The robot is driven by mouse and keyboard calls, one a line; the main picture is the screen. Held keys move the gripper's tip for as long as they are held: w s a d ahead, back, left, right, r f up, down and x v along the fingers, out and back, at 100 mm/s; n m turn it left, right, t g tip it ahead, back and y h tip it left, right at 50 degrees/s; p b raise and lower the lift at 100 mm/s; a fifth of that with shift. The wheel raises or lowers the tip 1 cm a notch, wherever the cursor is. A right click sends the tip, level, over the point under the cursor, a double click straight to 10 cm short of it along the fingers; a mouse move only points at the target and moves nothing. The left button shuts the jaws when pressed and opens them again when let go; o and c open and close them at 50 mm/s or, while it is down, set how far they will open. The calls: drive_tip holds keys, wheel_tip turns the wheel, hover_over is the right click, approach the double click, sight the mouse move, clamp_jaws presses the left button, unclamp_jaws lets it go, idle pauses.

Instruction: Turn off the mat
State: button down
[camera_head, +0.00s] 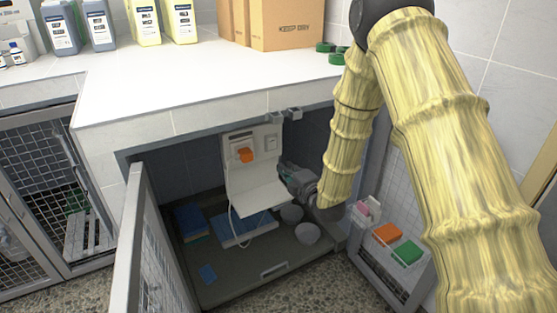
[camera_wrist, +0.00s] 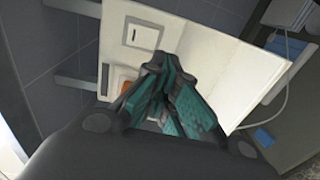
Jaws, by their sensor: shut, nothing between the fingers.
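A white panel (camera_head: 240,140) stands upright inside the open kennel, with a white flap (camera_head: 258,200) sticking out below it. An orange part (camera_head: 245,155), perhaps a switch, is on the panel; part of it shows in the wrist view (camera_wrist: 126,87) behind my fingers. A pale cord (camera_head: 234,228) runs down from the panel toward a blue-and-white mat (camera_head: 228,232) on the kennel floor. My gripper (camera_head: 284,170) is shut and empty, in front of the panel's right side, right of the orange part. Its teal-padded fingers (camera_wrist: 168,68) cover part of the panel. Contact cannot be told.
The kennel door (camera_head: 137,235) stands open at left. Two bowls (camera_head: 307,233) and blue folded cloths (camera_head: 191,222) are on the kennel floor. The white counter (camera_head: 210,75) overhangs the opening. A mesh door (camera_head: 365,255) with a basket of coloured items is at right.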

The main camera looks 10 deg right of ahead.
drive_tip(key=v, duration=0.4)
drive_tip(key=shift+f, duration=0.4)
drive_tip(key=shift+s, duration=0.1)
drive_tip(key=s+f+m+g+h, duration=0.3)
drive_tip(key=s+f+m+g, duration=0.8)
drive_tip(key=s+f, duration=1.4)
drive_tip(key=s+f+m+g, duration=0.2)
drive_tip(key=s+f+m, duration=0.4)
drive_tip(key=s+f, duration=0.3)
drive_tip(key=s+m+g+h, duration=0.1)
drive_tip(key=s+m+g, duration=0.35)
drive_tip(key=s, duration=1.05)
wheel_tip(320, 180, up, 19)
drive_tip(key=p, duration=1.9)
drive_tip(key=shift+w+t+p, duration=0.35)
drive_tip(key=shift+w+t, duration=0.1)
drive_tip(key=shift+w, duration=0.05)
